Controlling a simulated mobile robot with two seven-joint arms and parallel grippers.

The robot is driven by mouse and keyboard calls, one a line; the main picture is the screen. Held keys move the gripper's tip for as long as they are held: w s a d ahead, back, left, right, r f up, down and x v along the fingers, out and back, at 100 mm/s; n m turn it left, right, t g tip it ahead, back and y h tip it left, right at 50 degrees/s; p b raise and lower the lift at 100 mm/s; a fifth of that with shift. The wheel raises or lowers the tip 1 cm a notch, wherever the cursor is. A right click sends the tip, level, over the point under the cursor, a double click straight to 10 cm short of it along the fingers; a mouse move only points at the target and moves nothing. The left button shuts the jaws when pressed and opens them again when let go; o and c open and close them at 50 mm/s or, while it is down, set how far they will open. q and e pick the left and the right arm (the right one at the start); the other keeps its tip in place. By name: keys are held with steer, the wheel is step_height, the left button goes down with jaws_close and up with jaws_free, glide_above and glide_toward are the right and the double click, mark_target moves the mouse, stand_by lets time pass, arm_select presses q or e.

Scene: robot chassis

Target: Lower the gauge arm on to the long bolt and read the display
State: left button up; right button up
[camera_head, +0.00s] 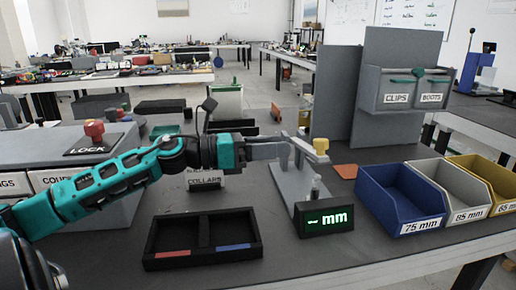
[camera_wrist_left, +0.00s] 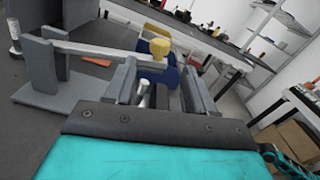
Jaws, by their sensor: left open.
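The arm is raised, with a gap above the long bolt (camera_head: 315,187), which stands upright below the knob. My left gripper (camera_head: 285,149) is open beside the gauge arm, left of the knob. In the left wrist view, the knob (camera_wrist_left: 159,47) and bolt (camera_wrist_left: 144,92) appear beyond and between the open fingers (camera_wrist_left: 160,85). My right gripper is out of view.
A black tray (camera_head: 204,254) with red and blue strips lies in front. Blue (camera_head: 405,205), grey (camera_head: 462,190) and yellow (camera_head: 492,180) bins stand at the right. A grey panel with CLIPS and BOOTS bins (camera_head: 400,98) rises behind. A LOCK box with red knob (camera_head: 94,131) stands left.

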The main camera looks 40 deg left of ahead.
arm_select(q)
steer(key=shift+v, duration=1.3)
steer(key=shift+r+p, duration=0.1)
steer(key=shift+p, duration=0.25)
